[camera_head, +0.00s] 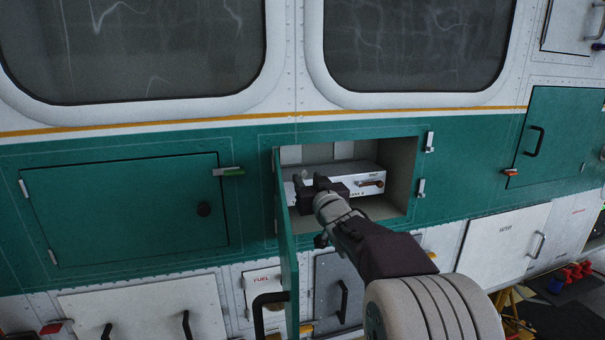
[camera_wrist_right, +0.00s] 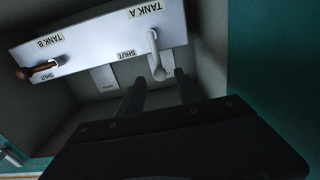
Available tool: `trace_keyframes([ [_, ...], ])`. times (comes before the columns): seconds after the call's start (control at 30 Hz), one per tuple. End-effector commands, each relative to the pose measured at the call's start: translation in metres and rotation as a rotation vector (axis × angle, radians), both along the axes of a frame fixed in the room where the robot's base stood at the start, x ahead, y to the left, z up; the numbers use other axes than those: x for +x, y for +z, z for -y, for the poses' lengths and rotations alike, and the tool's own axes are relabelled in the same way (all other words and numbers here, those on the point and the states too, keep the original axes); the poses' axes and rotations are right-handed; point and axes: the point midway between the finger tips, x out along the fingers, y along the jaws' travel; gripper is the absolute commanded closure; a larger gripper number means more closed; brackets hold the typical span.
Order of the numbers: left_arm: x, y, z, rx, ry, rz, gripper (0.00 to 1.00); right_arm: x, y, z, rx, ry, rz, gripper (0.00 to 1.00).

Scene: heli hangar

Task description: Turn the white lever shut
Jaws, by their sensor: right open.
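A white valve box (camera_head: 352,172) sits inside an open compartment in the green hull band. In the right wrist view the box (camera_wrist_right: 100,42) appears upside down, with labels TANK A, TANK B and SHUT. The white lever (camera_wrist_right: 154,52) is beside the TANK A label, its end near a SHUT mark. A brown-handled lever (camera_wrist_right: 40,70) is at TANK B; it also shows in the head view (camera_head: 371,183). My right gripper (camera_head: 308,184) is inside the compartment, open, its fingertips (camera_wrist_right: 160,82) on either side of the white lever's end. It hides that lever in the head view. My left gripper is out of view.
The compartment's right wall (camera_head: 400,170) is close to the box. A closed green hatch (camera_head: 125,210) is further left.

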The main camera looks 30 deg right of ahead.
Motion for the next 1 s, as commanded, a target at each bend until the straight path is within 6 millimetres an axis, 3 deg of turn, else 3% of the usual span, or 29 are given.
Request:
trace_keyframes([
  [0.2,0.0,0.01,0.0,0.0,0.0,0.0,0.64,0.026,0.001,0.006,-0.001,0.0,-0.001,0.59],
  [0.47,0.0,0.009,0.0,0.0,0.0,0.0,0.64,0.028,0.0,0.006,-0.001,0.0,0.0,0.59],
  [0.6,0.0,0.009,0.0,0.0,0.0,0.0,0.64,0.028,0.0,0.006,-0.001,0.0,-0.001,0.95],
  [0.63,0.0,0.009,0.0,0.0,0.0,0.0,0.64,0.028,0.0,0.006,-0.001,0.0,-0.001,1.0],
  [1.0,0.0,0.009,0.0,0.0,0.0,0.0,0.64,0.027,-0.001,0.006,-0.001,0.0,-0.001,1.0],
])
